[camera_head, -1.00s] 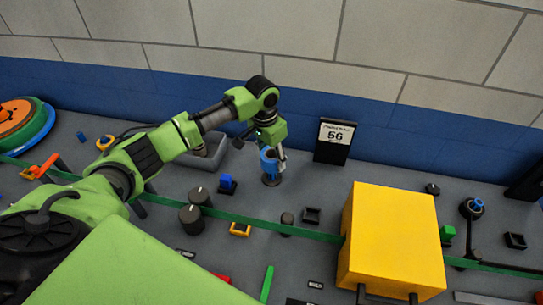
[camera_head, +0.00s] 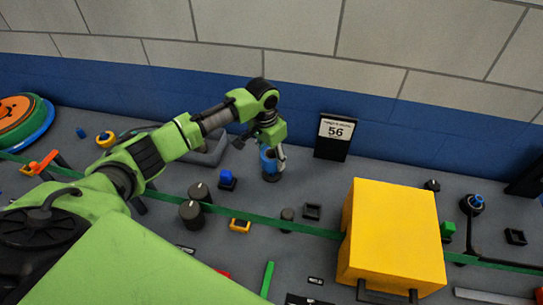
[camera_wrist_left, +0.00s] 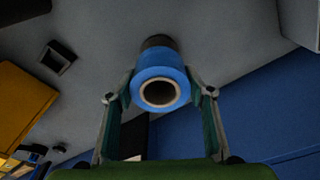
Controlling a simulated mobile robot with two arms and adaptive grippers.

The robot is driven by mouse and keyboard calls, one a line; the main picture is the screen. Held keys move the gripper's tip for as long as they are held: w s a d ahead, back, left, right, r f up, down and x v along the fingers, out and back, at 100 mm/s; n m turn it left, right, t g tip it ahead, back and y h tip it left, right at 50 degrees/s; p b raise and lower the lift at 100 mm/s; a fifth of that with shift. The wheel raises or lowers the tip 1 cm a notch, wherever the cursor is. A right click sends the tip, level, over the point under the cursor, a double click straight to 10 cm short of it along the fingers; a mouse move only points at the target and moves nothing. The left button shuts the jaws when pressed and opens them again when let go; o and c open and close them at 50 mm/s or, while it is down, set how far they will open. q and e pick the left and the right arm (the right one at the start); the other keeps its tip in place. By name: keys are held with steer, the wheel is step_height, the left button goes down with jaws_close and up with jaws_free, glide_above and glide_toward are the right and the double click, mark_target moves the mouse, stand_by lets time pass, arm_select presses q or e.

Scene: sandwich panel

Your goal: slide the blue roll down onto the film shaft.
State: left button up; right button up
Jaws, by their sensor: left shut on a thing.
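The blue roll (camera_head: 267,160) is between the fingers of my left gripper (camera_head: 272,153), which is shut on it. In the left wrist view the blue roll (camera_wrist_left: 160,80) shows its open, pale-rimmed end toward the camera, with the two fingers of my left gripper (camera_wrist_left: 160,98) on either side. A dark round piece (camera_head: 271,177), likely the film shaft's base, lies directly under the roll. In the wrist view a dark cylinder (camera_wrist_left: 157,42) shows just beyond the roll. How far the roll sits around the shaft is hidden. My right gripper is not in view.
A large yellow box (camera_head: 392,240) stands front right. A green strip (camera_head: 250,220) crosses the panel in front.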

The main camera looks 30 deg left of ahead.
arm_select(q)
steer(key=shift+f+b, duration=0.55)
steer(key=shift+f, duration=1.5)
steer(key=o, duration=1.2)
steer(key=shift+o, duration=0.2)
steer(key=shift+r, duration=0.1)
step_height(320, 180, up, 7)
steer(key=p, duration=0.8)
steer(key=shift+r, duration=0.1)
steer(key=shift+r+p, duration=1)
steer(key=shift+r, duration=0.2)
